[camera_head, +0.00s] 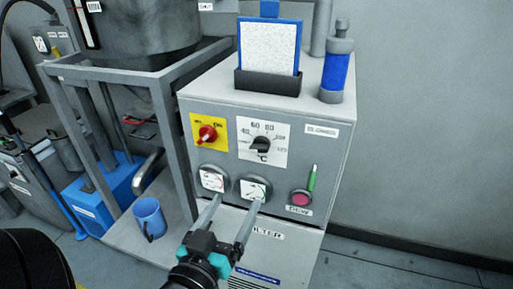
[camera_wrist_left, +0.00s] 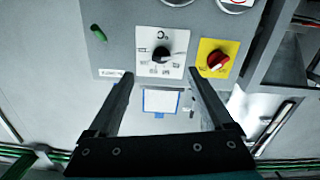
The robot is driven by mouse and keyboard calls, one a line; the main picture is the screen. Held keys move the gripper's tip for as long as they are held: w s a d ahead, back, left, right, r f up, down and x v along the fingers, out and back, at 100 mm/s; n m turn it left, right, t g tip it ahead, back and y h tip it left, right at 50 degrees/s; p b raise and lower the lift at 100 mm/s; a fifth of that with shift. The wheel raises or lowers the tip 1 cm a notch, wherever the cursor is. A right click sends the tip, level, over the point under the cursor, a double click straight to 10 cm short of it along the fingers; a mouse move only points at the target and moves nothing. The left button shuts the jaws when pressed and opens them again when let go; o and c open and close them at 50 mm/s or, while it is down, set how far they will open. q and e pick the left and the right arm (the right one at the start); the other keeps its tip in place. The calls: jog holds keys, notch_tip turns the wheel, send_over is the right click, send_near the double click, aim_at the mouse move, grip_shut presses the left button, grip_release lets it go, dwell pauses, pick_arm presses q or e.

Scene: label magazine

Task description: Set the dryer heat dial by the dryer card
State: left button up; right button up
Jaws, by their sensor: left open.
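The heat dial (camera_head: 261,146) is a black knob on a white square plate with a numbered °C scale, on the front of the grey dryer cabinet (camera_head: 335,160). It also shows in the left wrist view (camera_wrist_left: 151,54). I cannot tell its exact setting. The card (camera_head: 268,48), white and speckled on a blue board, stands in a dark holder on top; its writing is not readable. My left gripper (camera_head: 237,200) is open and empty, with its fingertips in front of the gauges, below the dial in the head view. My right gripper is not in view.
A red switch (camera_head: 208,133) on a yellow plate is left of the dial. Two round gauges (camera_head: 213,180) sit below, with a pink button (camera_head: 300,198) and a green rod (camera_head: 312,178) to the right. A blue bottle (camera_head: 336,70) stands on top. A blue mug (camera_head: 149,216) stands at left.

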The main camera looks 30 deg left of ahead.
aim_at(258, 151)
pick_arm(q)
jog(key=x, duration=0.5)
jog(key=r+x, duration=0.1)
jog(key=x, duration=0.4)
jog(key=r+x, duration=0.1)
jog(key=x, duration=0.4)
jog(key=shift+a+r+p, duration=0.1)
jog(key=shift+a+p, duration=0.1)
jog(key=shift+p, duration=0.1)
jog(key=shift+c, duration=0.3)
grip_shut()
